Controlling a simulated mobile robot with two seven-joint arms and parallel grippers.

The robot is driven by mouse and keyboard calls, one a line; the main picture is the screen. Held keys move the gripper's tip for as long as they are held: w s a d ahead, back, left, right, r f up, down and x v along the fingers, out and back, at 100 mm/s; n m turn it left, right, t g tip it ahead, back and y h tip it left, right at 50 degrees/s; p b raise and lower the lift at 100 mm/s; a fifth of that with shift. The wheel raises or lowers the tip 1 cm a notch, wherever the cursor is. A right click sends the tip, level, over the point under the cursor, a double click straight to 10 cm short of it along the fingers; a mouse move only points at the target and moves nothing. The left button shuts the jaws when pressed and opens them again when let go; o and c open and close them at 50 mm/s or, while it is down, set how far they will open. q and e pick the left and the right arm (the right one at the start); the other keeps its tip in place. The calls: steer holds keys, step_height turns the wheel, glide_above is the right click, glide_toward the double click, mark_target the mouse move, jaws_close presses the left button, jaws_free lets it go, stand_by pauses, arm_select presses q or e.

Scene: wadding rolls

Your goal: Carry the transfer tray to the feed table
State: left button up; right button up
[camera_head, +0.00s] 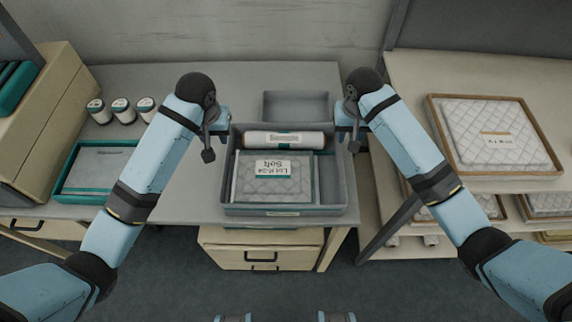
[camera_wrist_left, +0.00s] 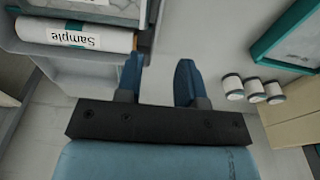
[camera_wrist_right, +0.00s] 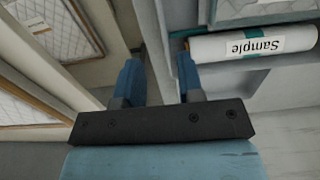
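The grey transfer tray (camera_head: 335,195) stands on the grey table (camera_head: 185,190), near its front edge. In it lie a white roll labelled "Sample" (camera_head: 260,140) and a quilted pad (camera_head: 270,187) with an upside-down label. My left gripper (camera_head: 222,128) is at the tray's left wall, and my right gripper (camera_head: 344,128) is at its right wall. In the right wrist view the fingers (camera_wrist_right: 160,82) are also apart, with the wall between. Contact with the walls cannot be told.
An empty grey bin (camera_head: 295,106) stands behind the tray. Several small white rolls (camera_head: 122,110) and a teal-rimmed tray (camera_head: 97,168) are at left. A shelf at right holds a wooden-framed quilted pad (camera_head: 490,135). A drawer unit (camera_head: 262,250) is below.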

mark_target(225, 160)
arm_select(q)
steer(key=shift+s+a, duration=0.1)
arm_select(e)
steer(key=shift+s+a, duration=0.1)
steer(key=shift+s, duration=0.05)
arm_select(q)
steer(key=shift+f, duration=0.1)
